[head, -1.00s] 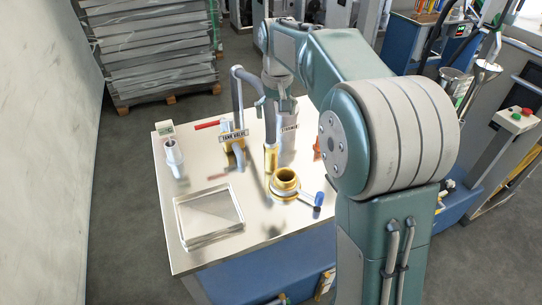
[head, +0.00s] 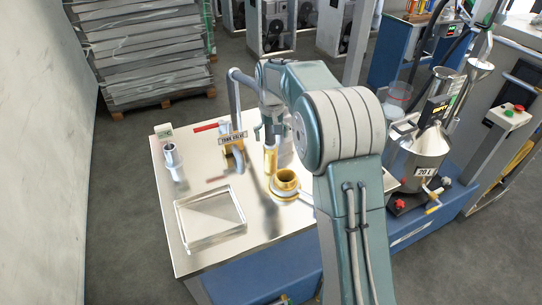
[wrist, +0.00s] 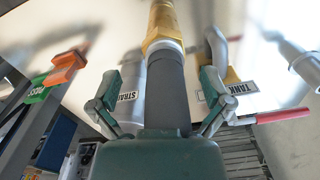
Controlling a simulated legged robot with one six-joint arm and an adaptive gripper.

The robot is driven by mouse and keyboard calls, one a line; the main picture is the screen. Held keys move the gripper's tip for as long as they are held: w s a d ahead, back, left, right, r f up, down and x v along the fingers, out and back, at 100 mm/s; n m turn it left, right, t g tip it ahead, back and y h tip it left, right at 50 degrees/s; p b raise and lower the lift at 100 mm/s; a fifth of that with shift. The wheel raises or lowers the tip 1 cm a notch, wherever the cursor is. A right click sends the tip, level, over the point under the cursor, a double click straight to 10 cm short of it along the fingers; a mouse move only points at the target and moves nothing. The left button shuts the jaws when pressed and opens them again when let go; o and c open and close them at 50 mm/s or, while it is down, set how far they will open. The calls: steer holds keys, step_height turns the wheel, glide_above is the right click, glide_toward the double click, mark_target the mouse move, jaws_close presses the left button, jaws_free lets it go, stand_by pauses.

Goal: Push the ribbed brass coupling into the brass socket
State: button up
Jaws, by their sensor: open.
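The ribbed brass coupling (head: 270,160) hangs upright on the end of a grey hose (head: 236,95) that loops over from the tank valve. The brass socket (head: 286,188) is an open-topped ring on the table, just right of and nearer than the coupling's lower end; I cannot tell whether they touch. My gripper (head: 271,118) is above the coupling, partly hidden by my arm. In the wrist view my gripper's fingers (wrist: 160,100) stand apart on either side of a dark grey tube, with the brass coupling (wrist: 163,22) beyond it. The socket cannot be made out there.
The tank valve (head: 232,150) with its label stands left of the coupling. A clear square tray (head: 210,218) lies front left, and a grey fitting (head: 172,160) stands at the left edge. A steel 20 L tank (head: 416,160) stands right of my arm.

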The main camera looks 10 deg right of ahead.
mark_target(270, 148)
steer(key=f, duration=0.4)
steer(key=shift+s+a, duration=0.1)
steer(key=shift+a, duration=0.3)
steer(key=shift+d+f, duration=0.1)
steer(key=shift+f, duration=0.3)
steer(key=shift+d, duration=0.1)
steer(key=c, duration=1.3)
steer(key=shift+c, duration=0.2)
steer(key=shift+r, duration=0.2)
